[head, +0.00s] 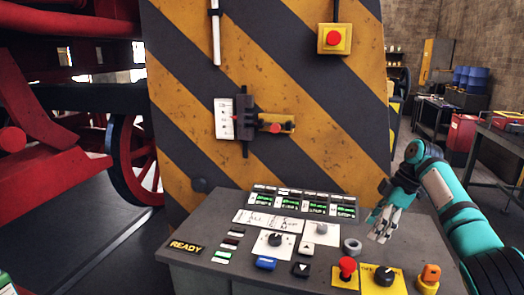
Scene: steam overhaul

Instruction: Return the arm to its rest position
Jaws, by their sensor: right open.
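My right gripper (383,226) is at the end of my teal right arm (457,203), which comes in from the right edge. It hangs above the right part of the grey control console (210,219), with its fingers pointing down and to the left. It is open, and I see nothing between its fingers. A grey ring-shaped part (352,246) on the console is just left of and below the fingertips, apart from them in the picture. My left gripper is not in view.
The console carries a red knob (347,267), a black dial (384,275), an orange switch (430,275) and a blue button (265,263). A striped pillar (300,140) stands behind it, with a red emergency button (334,38). Red machinery (60,185) is at left; workbenches (500,140) stand at right.

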